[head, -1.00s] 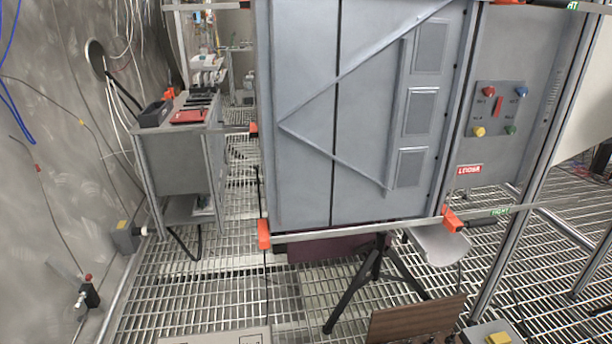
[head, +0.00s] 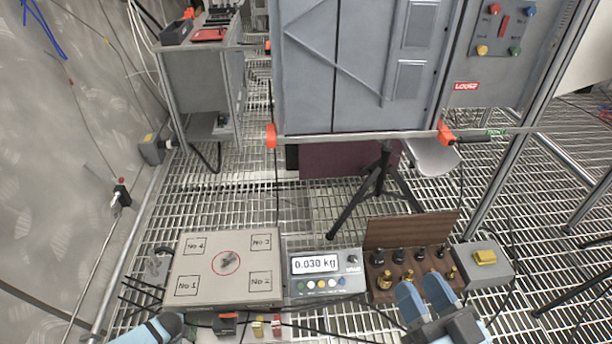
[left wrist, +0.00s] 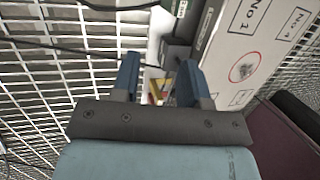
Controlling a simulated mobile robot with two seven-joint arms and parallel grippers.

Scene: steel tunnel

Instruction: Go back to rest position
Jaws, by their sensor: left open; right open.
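My right gripper (head: 424,291) is in the lower right of the head view. Its two blue fingers are apart with nothing between them, just in front of the wooden weight rack (head: 412,232). My left arm shows only as a blue and dark piece at the bottom left edge of the head view. In the left wrist view my left gripper (left wrist: 158,78) has its two dark blue fingers apart. Small yellow and red items show beyond the gap, and nothing is clearly held.
A board with numbered squares (head: 200,262), a scale (head: 325,285) reading 0.030 kg and a box with a yellow button (head: 484,257) stand in front. The rack holds several dark and brass weights. A grey cabinet (head: 370,65) and a tripod (head: 377,180) stand behind on grating.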

